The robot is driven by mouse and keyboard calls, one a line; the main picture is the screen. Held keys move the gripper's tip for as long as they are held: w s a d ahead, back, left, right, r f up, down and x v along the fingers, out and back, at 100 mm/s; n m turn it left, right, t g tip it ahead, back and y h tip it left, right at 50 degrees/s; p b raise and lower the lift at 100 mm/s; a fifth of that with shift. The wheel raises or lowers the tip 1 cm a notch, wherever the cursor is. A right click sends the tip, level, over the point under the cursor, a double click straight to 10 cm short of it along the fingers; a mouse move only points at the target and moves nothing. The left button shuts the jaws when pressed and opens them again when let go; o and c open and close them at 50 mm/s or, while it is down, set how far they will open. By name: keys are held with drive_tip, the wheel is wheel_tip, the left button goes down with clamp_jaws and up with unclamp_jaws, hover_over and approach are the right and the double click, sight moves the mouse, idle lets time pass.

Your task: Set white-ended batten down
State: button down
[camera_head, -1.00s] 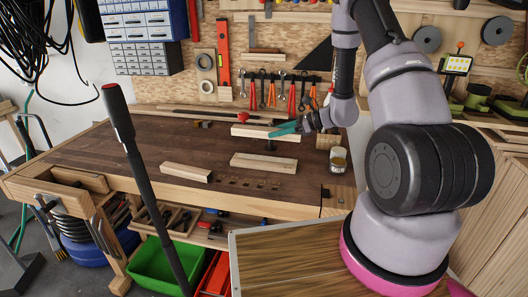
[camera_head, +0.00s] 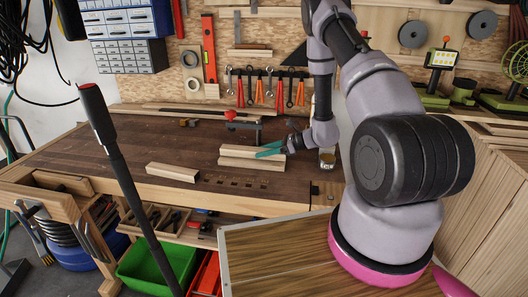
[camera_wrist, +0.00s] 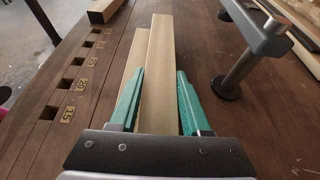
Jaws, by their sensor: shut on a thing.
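My gripper (camera_head: 268,151), with teal fingers, is shut on a pale batten (camera_head: 235,151). In the wrist view the same batten (camera_wrist: 160,60) runs lengthwise between the fingers (camera_wrist: 160,85) and away from me. A second pale batten (camera_head: 250,164) lies on the dark workbench top (camera_head: 110,145) just below and in front of the held one. In the wrist view this second batten (camera_wrist: 127,72) shows to the left, partly covered by the held one. I cannot tell whether the two touch. A white end on the held batten is not clear.
Another short batten (camera_head: 173,172) lies to the left near the front edge; its end shows in the wrist view (camera_wrist: 105,10). A metal clamp (camera_wrist: 240,60) stands close on the right. A jar (camera_head: 327,158) is right of my gripper. Numbered square holes (camera_wrist: 65,84) line the left.

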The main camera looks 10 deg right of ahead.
drive_tip(key=shift+c, duration=1.8)
unclamp_jaws()
drive_tip(key=shift+f, duration=0.1)
